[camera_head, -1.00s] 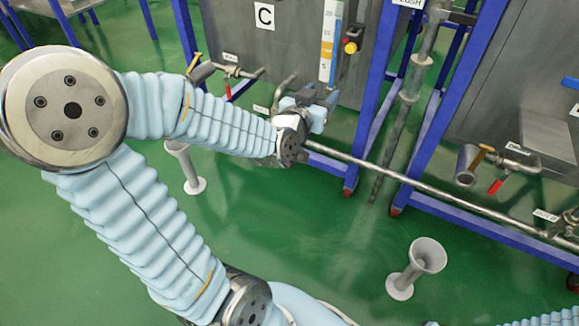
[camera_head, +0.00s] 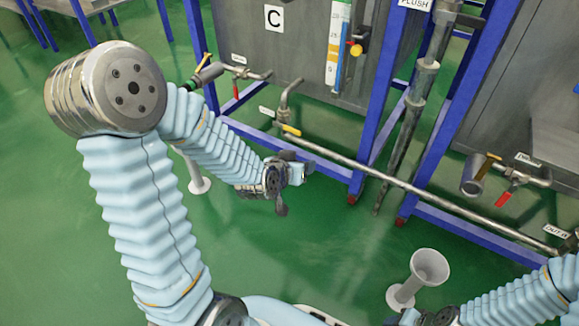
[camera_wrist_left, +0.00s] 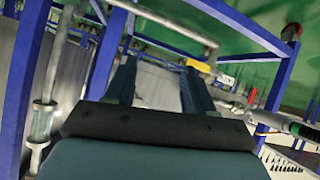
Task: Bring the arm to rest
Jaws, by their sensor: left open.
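My left arm (camera_head: 150,220), in a pale blue ribbed sleeve, reaches in from the left in the head view. Its left gripper (camera_head: 293,185) hangs over the green floor, in front of the tank frame, apart from the pipes and valves. In the left wrist view the two dark fingers of the left gripper (camera_wrist_left: 158,85) are spread, with nothing seen held between them.
Tank C (camera_head: 290,50) stands behind on a blue frame (camera_head: 375,110). A yellow-handled valve (camera_head: 291,130) and a red-handled valve (camera_head: 236,90) sit at its foot. A long pipe (camera_head: 400,182) runs low to the right. A grey funnel stand (camera_head: 425,270) stands on open green floor.

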